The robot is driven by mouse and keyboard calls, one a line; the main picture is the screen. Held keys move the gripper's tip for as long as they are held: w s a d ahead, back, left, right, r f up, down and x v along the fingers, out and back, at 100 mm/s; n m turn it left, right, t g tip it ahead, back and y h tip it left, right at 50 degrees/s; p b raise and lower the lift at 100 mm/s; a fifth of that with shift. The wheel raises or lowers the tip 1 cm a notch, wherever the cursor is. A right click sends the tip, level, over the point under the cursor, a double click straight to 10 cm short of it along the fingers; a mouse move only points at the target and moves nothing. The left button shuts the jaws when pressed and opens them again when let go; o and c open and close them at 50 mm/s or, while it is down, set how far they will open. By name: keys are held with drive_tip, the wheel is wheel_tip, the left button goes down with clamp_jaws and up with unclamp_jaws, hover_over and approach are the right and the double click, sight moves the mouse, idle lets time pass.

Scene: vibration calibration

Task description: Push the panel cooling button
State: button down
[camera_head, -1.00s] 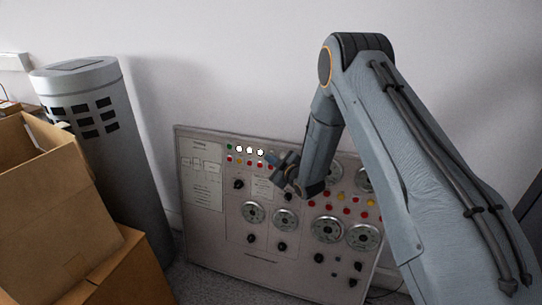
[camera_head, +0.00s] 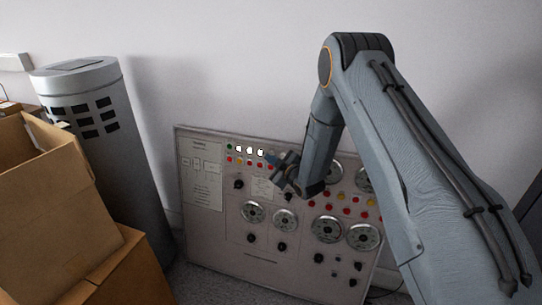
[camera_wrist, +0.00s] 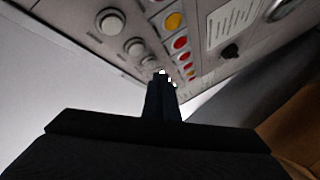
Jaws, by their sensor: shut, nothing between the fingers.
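The grey control panel (camera_head: 215,240) leans against the wall, with gauges, knobs and rows of coloured buttons. A green button (camera_head: 229,147) and white round buttons (camera_head: 250,150) run along its top left, above red and yellow ones (camera_head: 250,163). I cannot read which one is the cooling button. My gripper (camera_head: 270,158) is at the panel's upper middle, close to the right end of the white row. In the wrist view its shut, empty fingertips (camera_wrist: 163,76) point along the white buttons (camera_wrist: 134,46) and red buttons (camera_wrist: 180,42). Contact with any button cannot be told.
Open cardboard boxes (camera_head: 50,200) stand at the left, beside a tall grey cylinder (camera_head: 125,160) with dark slots. The white wall (camera_head: 220,60) is behind the panel. My arm covers part of the panel's right side.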

drive_tip(key=shift+w, duration=0.15)
drive_tip(key=shift+w+d+f+b, duration=0.1)
drive_tip(key=shift+w+d+b, duration=0.1)
drive_tip(key=shift+w+b, duration=0.1)
drive_tip(key=shift+w+d+b, duration=0.15)
drive_tip(key=shift+w+b, duration=0.15)
idle(0.7)
idle(0.3)
drive_tip(key=shift+s+a+p, duration=0.3)
drive_tip(key=shift+s+p, duration=0.15)
drive_tip(key=shift+s, duration=0.3)
drive_tip(key=s+p, duration=0.1)
drive_tip(key=s+a, duration=0.1)
drive_tip(key=s, duration=0.1)
drive_tip(key=s+r+p, duration=0.1)
drive_tip(key=shift+s+a+r+p, duration=0.1)
drive_tip(key=shift+s+a+p, duration=0.2)
drive_tip(key=shift+a+p, duration=0.05)
idle(0.3)
